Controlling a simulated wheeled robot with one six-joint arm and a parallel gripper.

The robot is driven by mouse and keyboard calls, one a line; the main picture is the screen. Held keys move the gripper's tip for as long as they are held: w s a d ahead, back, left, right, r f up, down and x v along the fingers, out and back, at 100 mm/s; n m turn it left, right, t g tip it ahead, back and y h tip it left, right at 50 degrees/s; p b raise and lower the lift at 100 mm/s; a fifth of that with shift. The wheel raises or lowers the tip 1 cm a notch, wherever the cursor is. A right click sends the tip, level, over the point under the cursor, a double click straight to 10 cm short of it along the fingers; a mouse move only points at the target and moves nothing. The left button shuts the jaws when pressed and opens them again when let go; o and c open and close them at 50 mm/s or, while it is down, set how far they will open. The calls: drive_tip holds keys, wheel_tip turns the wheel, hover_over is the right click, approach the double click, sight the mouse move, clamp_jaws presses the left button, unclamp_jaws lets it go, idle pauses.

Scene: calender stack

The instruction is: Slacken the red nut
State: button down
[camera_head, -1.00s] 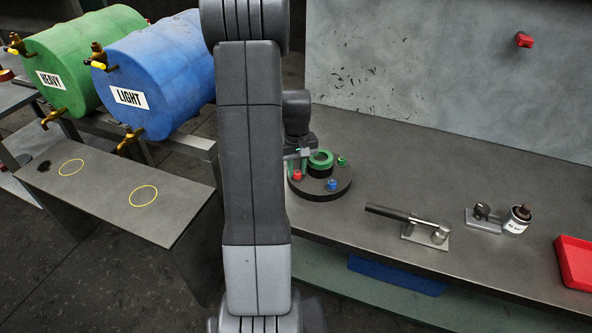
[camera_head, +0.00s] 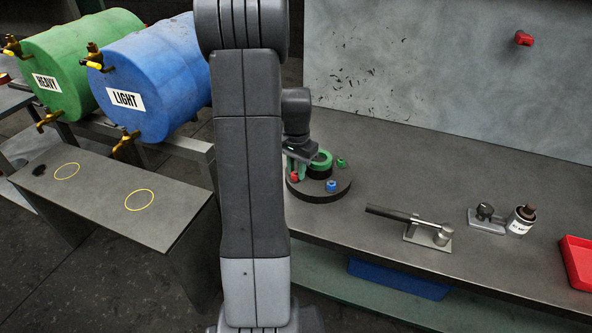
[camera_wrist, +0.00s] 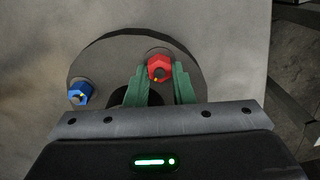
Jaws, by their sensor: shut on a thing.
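The red nut (camera_wrist: 158,68) sits near the rim of a dark round plate (camera_wrist: 110,55) in the wrist view. My gripper (camera_wrist: 159,75) has its green fingers on either side of the red nut and is shut on it. In the head view my gripper (camera_head: 298,165) comes down onto the left side of the round plate (camera_head: 325,193), and only a little of the red nut (camera_head: 294,176) shows beside the fingers. A blue nut (camera_head: 331,185) and a green nut (camera_head: 341,162) are on the same plate.
A low table (camera_head: 100,195) and two drums are at left.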

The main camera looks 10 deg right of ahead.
drive_tip(key=shift+r+m, duration=0.1)
drive_tip(key=shift+m, duration=2.1)
drive_tip(key=c, duration=1.5)
unclamp_jaws()
drive_tip(key=shift+b, duration=0.3)
wheel_tip(320, 180, up, 14)
drive_tip(key=shift+s+f, duration=0.1)
drive_tip(key=shift+f, duration=0.1)
